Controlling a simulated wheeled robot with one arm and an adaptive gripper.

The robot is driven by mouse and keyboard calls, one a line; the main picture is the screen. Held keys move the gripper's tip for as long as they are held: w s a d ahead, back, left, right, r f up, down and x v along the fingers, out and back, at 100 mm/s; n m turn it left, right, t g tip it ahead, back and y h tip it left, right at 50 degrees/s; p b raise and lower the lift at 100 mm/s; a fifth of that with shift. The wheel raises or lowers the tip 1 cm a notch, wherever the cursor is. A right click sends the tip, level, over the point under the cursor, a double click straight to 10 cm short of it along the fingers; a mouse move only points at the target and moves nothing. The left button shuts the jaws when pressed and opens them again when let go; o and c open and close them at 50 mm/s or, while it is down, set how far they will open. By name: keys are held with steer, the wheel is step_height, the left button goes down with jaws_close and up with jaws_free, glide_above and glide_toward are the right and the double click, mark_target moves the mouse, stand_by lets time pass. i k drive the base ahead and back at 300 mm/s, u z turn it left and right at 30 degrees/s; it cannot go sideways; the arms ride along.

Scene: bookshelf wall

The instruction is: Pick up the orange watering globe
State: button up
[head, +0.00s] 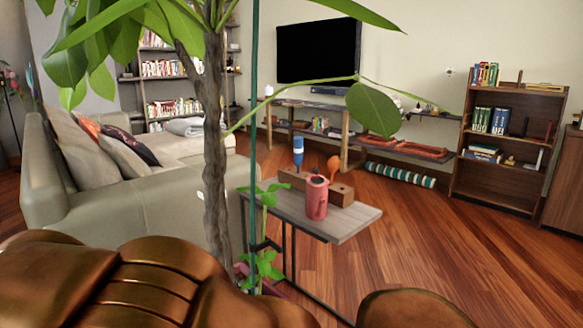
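A small orange rounded thing with a thin stem (333,163), which looks like the orange watering globe, stands bulb up on the small side table (350,222). Its lower end is hidden behind a reddish-pink can or pitcher (316,200). A brown wooden block (342,194) is beside it, and I cannot tell whether the stem sits in the block. A blue and white upright thing (298,152) stands to its left, by another brown block (286,177). My gripper is not in view.
A plant trunk (215,150), leaves and a thin green pole (254,120) stand in front, left of the table. Glossy brown rounded shapes (130,290) fill the lower left. A sofa (90,190) is at left. Wooden floor (450,250) is clear right of the table.

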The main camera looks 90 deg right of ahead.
mark_target(333, 163)
steer(key=u, duration=0.05)
steer(key=k, duration=1.5)
steer(key=z, duration=1.1)
